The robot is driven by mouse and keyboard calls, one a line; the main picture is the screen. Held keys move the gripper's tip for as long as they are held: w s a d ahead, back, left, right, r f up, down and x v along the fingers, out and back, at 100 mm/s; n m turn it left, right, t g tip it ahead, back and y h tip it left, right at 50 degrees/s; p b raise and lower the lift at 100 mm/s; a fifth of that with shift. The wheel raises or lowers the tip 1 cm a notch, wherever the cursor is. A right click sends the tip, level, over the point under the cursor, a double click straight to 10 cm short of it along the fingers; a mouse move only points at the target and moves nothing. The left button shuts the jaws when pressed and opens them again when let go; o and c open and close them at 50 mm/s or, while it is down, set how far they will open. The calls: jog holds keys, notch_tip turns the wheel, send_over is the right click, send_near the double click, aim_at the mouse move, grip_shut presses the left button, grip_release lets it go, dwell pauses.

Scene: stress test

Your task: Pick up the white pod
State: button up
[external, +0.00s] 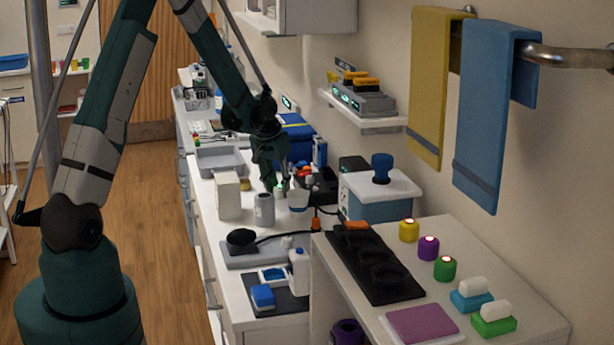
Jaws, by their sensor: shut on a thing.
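My gripper (277,185) points down over the far white counter, among several small items. It is shut on a small pale thing at its fingertips. That thing is mostly hidden and too small to identify surely as the white pod. A white cup-like container (298,201) stands just right of the fingertips. A grey canister (264,210) is just in front of them. Two white rounded pieces rest on the near table at the right, one on a blue block (473,286) and one on a green block (495,309).
A white box (228,196) and a grey tray (220,160) stand left of my gripper. A blue-and-white box with a knob (378,190) stands to its right. A wall shelf (365,118) overhangs the counter. Yellow, purple and green pods line the near table.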

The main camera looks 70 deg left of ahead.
aim_at(279, 187)
jog(key=shift+r, duration=0.15)
jog(key=shift+r+p, duration=0.3)
jog(key=shift+r, duration=4.55)
